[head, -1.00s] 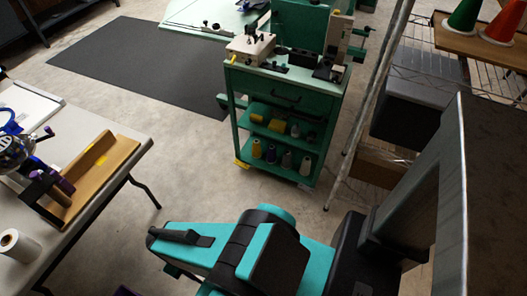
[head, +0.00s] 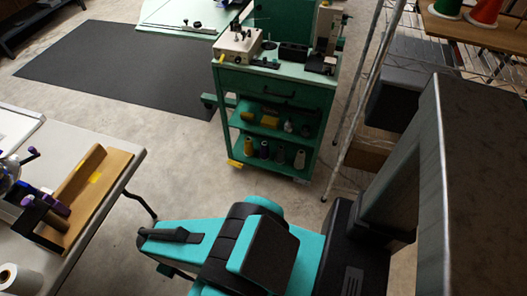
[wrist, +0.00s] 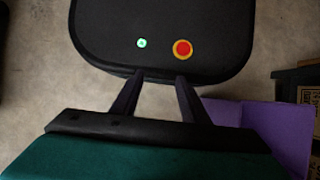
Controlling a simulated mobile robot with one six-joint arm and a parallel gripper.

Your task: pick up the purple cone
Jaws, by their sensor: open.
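The purple cone (head: 264,149) is a small dark purple thread cone on the bottom shelf of the green cart (head: 281,84). It stands upright between a yellow cone (head: 248,146) and a grey cone (head: 280,154), with a white cone (head: 299,160) further right. My gripper (wrist: 159,78) is open in the wrist view, with nothing between its two dark fingers. It points down over the floor and my black base, well away from the cart. The purple cone cannot be made out in the wrist view.
A table (head: 136,162) with a wooden tray and a white roll stands at the left. A wire rack (head: 365,90) stands right of the cart. Floor (head: 215,190) is clear before the cart. A purple surface (wrist: 275,125) lies right of my gripper in the wrist view.

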